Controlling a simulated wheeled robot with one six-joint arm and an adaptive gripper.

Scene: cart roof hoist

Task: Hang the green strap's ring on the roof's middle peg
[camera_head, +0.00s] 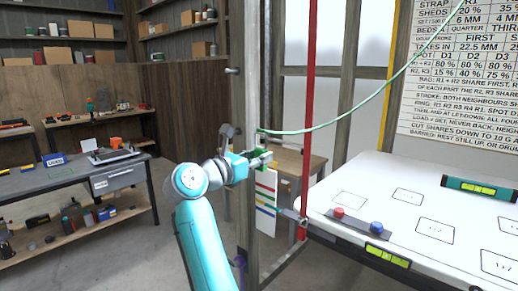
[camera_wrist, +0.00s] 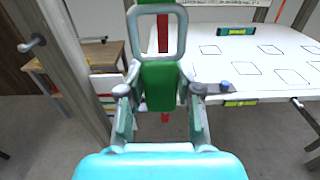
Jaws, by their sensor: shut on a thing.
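My gripper (camera_head: 262,158) is beside the wooden post, its fingers closed around the green strap's green tab (camera_wrist: 158,88). In the wrist view, the strap's grey rectangular ring (camera_wrist: 132,35) stands beyond the fingertips, upright and clear of any peg. A thin green cord (camera_head: 330,122) runs from near my gripper up to the top right. A grey peg (camera_head: 232,70) sticks out of the post (camera_head: 240,100) above my gripper; a peg (camera_wrist: 32,42) also shows on the post at left in the wrist view. I cannot tell which peg is the middle one.
A red strap (camera_head: 309,90) hangs upright just right of my gripper. A white panel (camera_head: 420,190) with levels and a red and a blue knob lies to the right. A wooden table (camera_head: 290,160) stands behind the post. A workbench (camera_head: 70,180) is at left, with open floor before it.

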